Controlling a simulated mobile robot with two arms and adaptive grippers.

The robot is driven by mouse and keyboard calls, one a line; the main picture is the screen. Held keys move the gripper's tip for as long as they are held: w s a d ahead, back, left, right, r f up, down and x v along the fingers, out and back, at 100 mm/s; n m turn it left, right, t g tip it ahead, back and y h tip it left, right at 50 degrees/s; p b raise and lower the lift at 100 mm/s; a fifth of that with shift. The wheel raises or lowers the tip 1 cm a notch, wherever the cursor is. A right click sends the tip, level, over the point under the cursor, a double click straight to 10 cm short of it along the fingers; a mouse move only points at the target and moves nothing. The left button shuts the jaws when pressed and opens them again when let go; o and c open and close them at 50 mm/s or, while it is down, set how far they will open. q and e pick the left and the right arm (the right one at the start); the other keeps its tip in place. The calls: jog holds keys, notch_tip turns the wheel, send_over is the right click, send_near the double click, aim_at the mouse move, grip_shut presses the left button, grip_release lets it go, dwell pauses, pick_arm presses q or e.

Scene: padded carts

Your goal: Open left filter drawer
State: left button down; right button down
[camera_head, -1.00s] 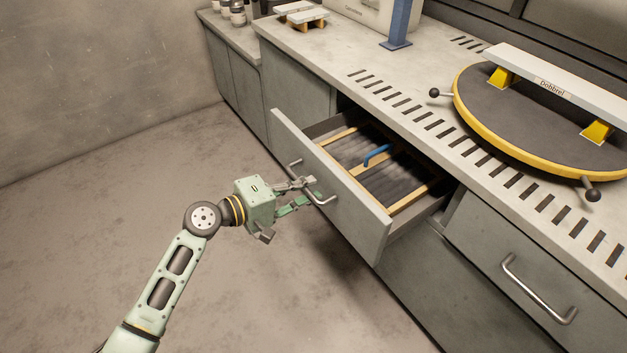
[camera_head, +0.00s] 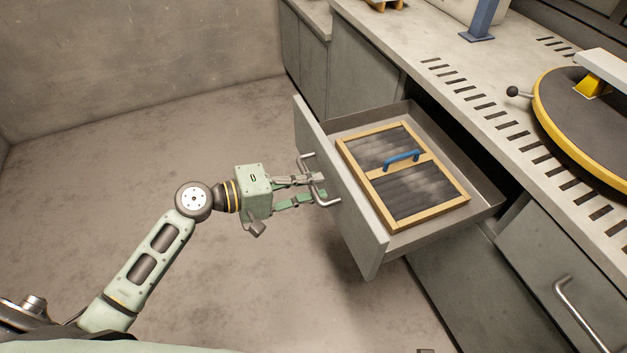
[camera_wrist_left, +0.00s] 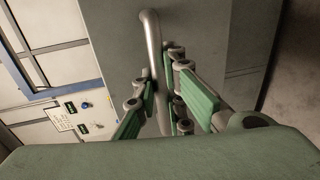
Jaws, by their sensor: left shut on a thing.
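The left filter drawer (camera_head: 345,225) is pulled far out of the bench in the head view. A wood-framed filter (camera_head: 455,200) with grey pleats and a blue handle (camera_head: 402,160) lies flat inside it. My left gripper (camera_head: 318,188) is shut on the metal drawer handle (camera_head: 306,163) at the drawer's front. In the left wrist view, the green finger pads of my left gripper (camera_wrist_left: 172,105) stand on either side of the drawer handle (camera_wrist_left: 152,45). My right gripper is not in view.
The slotted bench top (camera_head: 440,45) runs above the drawer, with a yellow-rimmed turntable (camera_head: 545,110) at right. Another closed drawer with a metal handle (camera_head: 580,315) is at lower right. The floor (camera_head: 120,160) left of the drawer is clear.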

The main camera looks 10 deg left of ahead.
pick_arm(q)
jog(key=c, duration=1.8)
grip_release()
jog(key=v, duration=1.2)
